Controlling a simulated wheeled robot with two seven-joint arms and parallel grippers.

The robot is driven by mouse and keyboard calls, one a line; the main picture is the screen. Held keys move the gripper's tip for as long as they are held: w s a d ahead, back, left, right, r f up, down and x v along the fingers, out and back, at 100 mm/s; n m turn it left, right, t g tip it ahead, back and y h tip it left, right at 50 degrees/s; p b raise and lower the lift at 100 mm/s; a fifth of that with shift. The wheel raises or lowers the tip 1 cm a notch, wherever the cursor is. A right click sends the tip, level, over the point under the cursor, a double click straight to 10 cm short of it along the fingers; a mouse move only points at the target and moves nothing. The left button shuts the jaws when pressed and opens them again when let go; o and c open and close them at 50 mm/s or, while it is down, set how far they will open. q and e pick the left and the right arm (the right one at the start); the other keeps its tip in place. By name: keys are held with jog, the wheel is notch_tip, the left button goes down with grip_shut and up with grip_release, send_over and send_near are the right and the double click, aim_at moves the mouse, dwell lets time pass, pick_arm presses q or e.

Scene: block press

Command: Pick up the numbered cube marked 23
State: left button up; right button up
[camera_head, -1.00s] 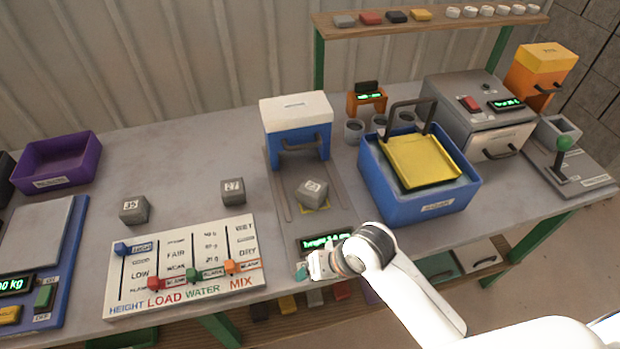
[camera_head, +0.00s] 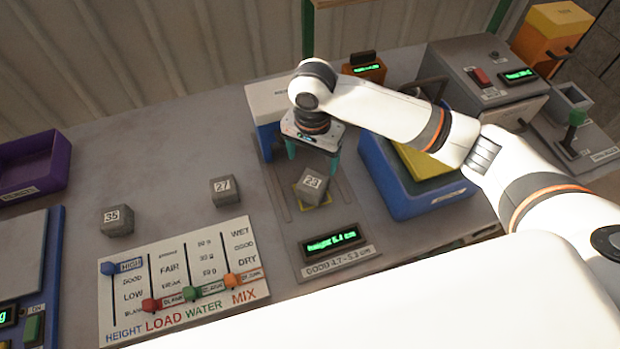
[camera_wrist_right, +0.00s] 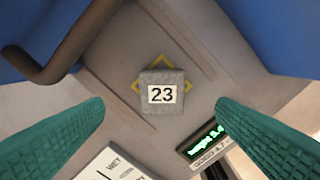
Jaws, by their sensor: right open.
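The grey cube marked 23 (camera_head: 312,184) sits on the press's plate, over a yellow square outline, in front of the blue and white press. It also shows in the right wrist view (camera_wrist_right: 162,93), centred between the fingers and beyond their tips. My right gripper (camera_head: 312,166) is open, with teal fingers pointing down above and slightly behind the cube in the head view. In the right wrist view its two fingers (camera_wrist_right: 160,108) stand wide apart on either side of the cube, not touching it. My left gripper is not in view.
Cubes marked 27 (camera_head: 224,190) and 35 (camera_head: 117,220) stand to the left. A slider board (camera_head: 185,280) lies at the front. A height display (camera_head: 333,243) is in front of the cube. A blue bin (camera_head: 398,190) with a yellow tray stands close on the right.

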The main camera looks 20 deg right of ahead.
aim_at(312, 181)
jog(key=f, duration=0.4)
jog(key=shift+s+f+p, duration=0.2)
jog(key=shift+p, duration=0.15)
jog(key=shift+w+f, duration=0.15)
jog(key=shift+f, duration=0.45)
jog(key=f, duration=0.1)
jog(key=f+p, duration=0.1)
jog(key=f, duration=0.2)
jog(key=shift+s+f+p, duration=0.15)
jog(key=shift+s+p, duration=0.15)
jog(key=shift+f, duration=0.35)
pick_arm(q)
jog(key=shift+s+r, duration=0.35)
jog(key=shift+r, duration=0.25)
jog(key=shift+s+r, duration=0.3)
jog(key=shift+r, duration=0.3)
pick_arm(e)
jog(key=shift+c, duration=0.3)
jog(key=c, duration=0.3)
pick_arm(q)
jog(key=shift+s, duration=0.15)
pick_arm(e)
jog(key=shift+r, duration=0.1)
jog(key=c, duration=1.1)
